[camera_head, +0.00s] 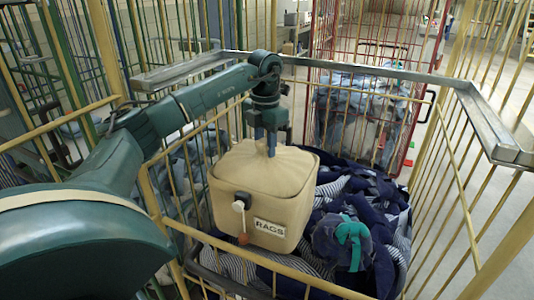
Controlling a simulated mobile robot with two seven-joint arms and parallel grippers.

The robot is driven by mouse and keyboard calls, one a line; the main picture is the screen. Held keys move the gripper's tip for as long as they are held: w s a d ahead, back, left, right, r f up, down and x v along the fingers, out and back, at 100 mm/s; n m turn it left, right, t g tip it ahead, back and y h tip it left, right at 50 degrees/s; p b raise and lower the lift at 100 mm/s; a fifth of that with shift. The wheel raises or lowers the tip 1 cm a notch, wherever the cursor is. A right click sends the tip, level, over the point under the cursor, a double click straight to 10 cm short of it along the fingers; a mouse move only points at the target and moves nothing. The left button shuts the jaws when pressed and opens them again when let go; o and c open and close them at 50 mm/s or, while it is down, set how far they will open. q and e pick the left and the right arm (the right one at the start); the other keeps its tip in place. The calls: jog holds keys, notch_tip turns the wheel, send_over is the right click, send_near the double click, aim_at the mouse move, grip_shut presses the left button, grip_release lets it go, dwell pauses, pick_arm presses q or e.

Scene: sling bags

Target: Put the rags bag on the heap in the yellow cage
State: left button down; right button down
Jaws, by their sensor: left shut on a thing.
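The rags bag (265,195) is a tan, boxy bag with a white label reading RAGS and a small white-and-black fastener with an orange end on its front. My left gripper (270,150) points down and is shut on the gathered top of the bag. The bag hangs upright inside the yellow cage (452,175), over the left part of the heap (375,205) of dark blue and striped cloth. I cannot tell whether the bag's underside touches the heap. My right gripper is not in view.
A grey metal rim (385,73) runs along the cage's top. A red cage (408,75) with pale blue cloth stands behind it. Other barred cages (40,110) stand at the left. The heap's right part is uncovered, with a teal strip (352,238) on it.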

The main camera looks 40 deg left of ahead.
pick_arm(q)
jog(key=shift+f, duration=1.2)
jog(key=shift+f, duration=0.15)
jog(key=c, duration=1.1)
grip_release()
notch_tip(320, 180, up, 12)
jog(key=shift+r, duration=0.15)
